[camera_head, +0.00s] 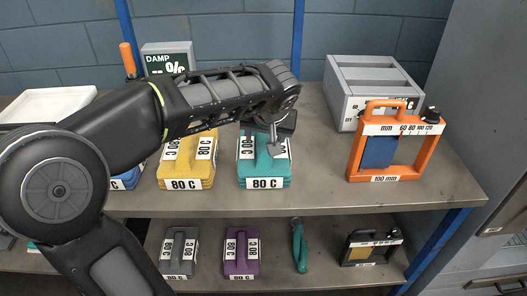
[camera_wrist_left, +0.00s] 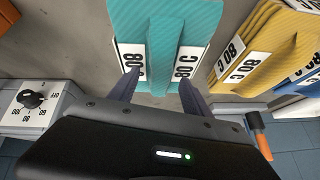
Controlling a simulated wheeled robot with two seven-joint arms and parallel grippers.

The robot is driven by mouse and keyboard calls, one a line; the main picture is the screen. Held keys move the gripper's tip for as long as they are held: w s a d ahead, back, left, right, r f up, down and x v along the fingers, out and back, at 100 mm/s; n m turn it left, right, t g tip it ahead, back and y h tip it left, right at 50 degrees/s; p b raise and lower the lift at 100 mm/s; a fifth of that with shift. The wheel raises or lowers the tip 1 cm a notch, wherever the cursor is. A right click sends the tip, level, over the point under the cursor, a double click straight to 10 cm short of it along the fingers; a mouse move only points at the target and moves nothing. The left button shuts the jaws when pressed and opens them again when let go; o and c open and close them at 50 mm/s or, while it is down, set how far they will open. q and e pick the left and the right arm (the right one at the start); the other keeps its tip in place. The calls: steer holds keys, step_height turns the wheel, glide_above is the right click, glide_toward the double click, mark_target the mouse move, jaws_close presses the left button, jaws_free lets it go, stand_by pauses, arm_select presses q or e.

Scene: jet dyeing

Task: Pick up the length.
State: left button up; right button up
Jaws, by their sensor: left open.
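A teal folded length (camera_head: 262,170) with white "80 C" labels sits on the upper shelf, below my left gripper (camera_head: 276,143). In the left wrist view the teal length (camera_wrist_left: 190,18) shows with a raised middle ridge between two labels. My left gripper (camera_wrist_left: 160,93) is open there, one finger on each side of the line of the ridge. I cannot tell whether the fingers touch the length. A yellow length (camera_head: 188,160) stands to its left, and a blue one (camera_head: 128,180) is mostly hidden behind my arm. My right gripper is not in view.
An orange frame (camera_head: 354,150) marked "100 mm" and a grey box (camera_head: 372,88) stand at right. A "DAMP" display (camera_head: 168,58) is behind my arm. The lower shelf holds a grey block (camera_head: 180,252), a purple block (camera_head: 241,252), a teal-handled tool (camera_head: 299,247) and a dark frame (camera_head: 371,247).

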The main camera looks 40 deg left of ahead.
arm_select(q)
steer(key=shift+c, duration=0.4)
jaws_close()
stand_by(0.6)
stand_by(0.8)
